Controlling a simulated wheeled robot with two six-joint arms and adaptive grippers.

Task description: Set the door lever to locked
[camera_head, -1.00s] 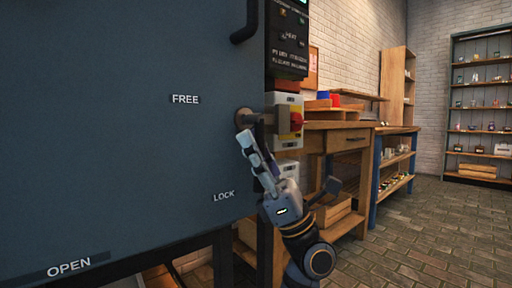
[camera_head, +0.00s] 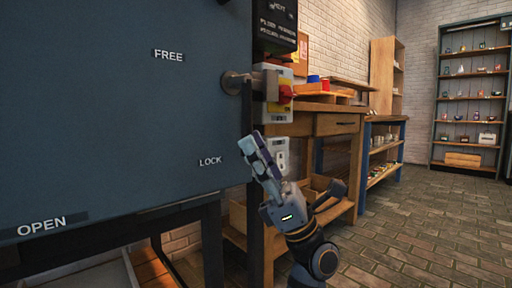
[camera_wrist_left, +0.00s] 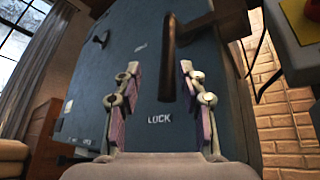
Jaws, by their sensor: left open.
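The dark door lever (camera_head: 247,112) hangs straight down from its round pivot (camera_head: 232,82) at the right edge of the blue-grey door (camera_head: 110,120). In the left wrist view the lever (camera_wrist_left: 168,60) points down toward the LOCK label (camera_wrist_left: 159,119). In the head view, LOCK (camera_head: 210,160) is low on the door and FREE (camera_head: 169,56) is higher up. My left gripper (camera_head: 252,142) is open, just below the lever's lower end. In the left wrist view its two fingers (camera_wrist_left: 160,72) stand either side of the lever; I cannot tell whether they touch it. My right gripper is out of view.
A red and yellow switch box (camera_head: 279,93) is right beside the lever. A wooden workbench (camera_head: 335,125) and shelves (camera_head: 470,100) stand to the right. The brick floor (camera_head: 420,225) is clear. An OPEN label (camera_head: 42,225) is at the door's lower left.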

